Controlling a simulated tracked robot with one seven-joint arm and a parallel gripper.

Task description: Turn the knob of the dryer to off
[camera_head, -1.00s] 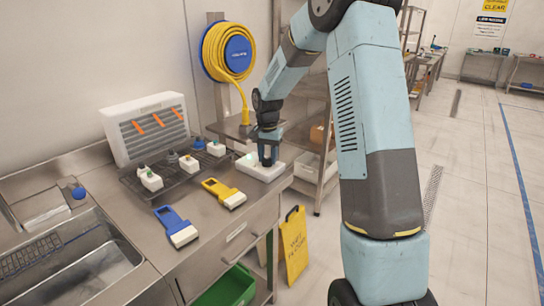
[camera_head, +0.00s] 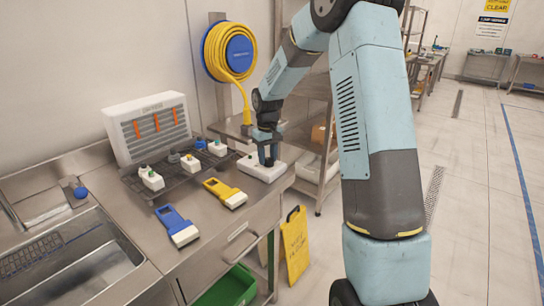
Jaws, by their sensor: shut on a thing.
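The dryer (camera_head: 148,104) is a white slatted unit against the wall at the back left. Several orange strips (camera_head: 155,122) on its front hang straight down. A low white box (camera_head: 251,170) lies flat at the right end of the steel counter. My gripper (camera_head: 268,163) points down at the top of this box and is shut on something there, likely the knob. The fingers hide the knob, so I cannot read its setting.
A sink is at left, a yellow floor sign (camera_head: 295,245) at right.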

